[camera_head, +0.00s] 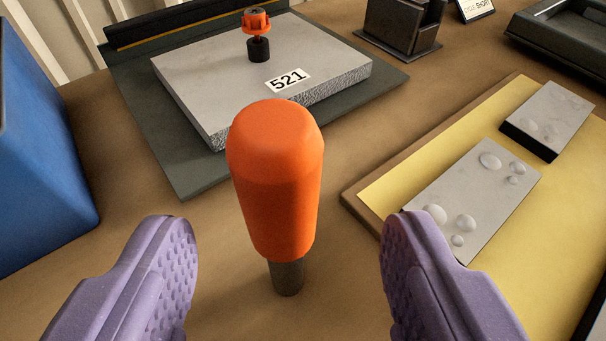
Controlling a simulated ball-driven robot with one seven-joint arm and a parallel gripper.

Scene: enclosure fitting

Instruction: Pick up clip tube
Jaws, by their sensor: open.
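My gripper (291,240) is open, with one purple ribbed finger on each side of the picture. Between the fingers stands an upright orange cylinder (274,180) with a rounded top and a narrow grey stem below it. Clear gaps show between it and both fingers. Nothing is labelled as the clip tube, so I cannot tell for certain whether this cylinder is it. A smaller orange, knob-like piece (256,22) on a black stem stands on a grey slab (215,85) marked 521. The foot of the large cylinder's stem is at the brown table.
The slab lies on a dark green-grey board (183,172). A blue block (40,160) stands at the left. At the right, a yellow panel (400,180) carries two grey plates (470,205) with blister-like bumps. A dark holder (400,25) and black tray (560,45) are at the back.

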